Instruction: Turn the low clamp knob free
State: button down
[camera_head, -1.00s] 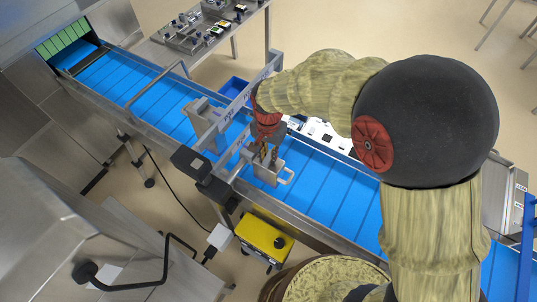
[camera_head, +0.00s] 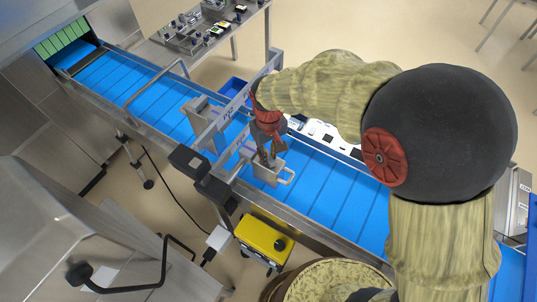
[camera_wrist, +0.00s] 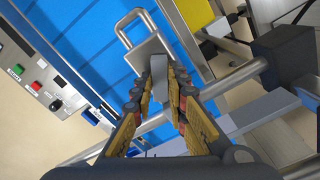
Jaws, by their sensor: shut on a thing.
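My gripper (camera_head: 269,160) points down over the blue conveyor at the small grey bracket (camera_head: 284,179) with a loop handle. In the wrist view my gripper's two yellow-padded fingers (camera_wrist: 166,78) are shut on a narrow grey piece (camera_wrist: 160,68), which appears to be the low clamp knob. The fingers hide most of its shape. The bracket's plate and loop handle (camera_wrist: 126,28) show just beyond the fingertips. In the head view the knob itself is hidden by the gripper.
The blue conveyor (camera_head: 325,200) runs diagonally beneath. A grey rail (camera_head: 237,105) and an upright grey plate (camera_head: 203,125) stand left of my gripper. A yellow box (camera_head: 262,238) sits below the conveyor's near edge. A control panel (camera_wrist: 45,85) shows in the wrist view.

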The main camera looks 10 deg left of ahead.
jog(key=n, duration=0.4)
jog(key=shift+n, duration=0.4)
dwell(0.4)
jog(key=c, duration=1.8)
grip_release()
jog(key=shift+o, duration=0.2)
jog(key=shift+r, duration=0.15)
notch_tip(320, 180, up, 12)
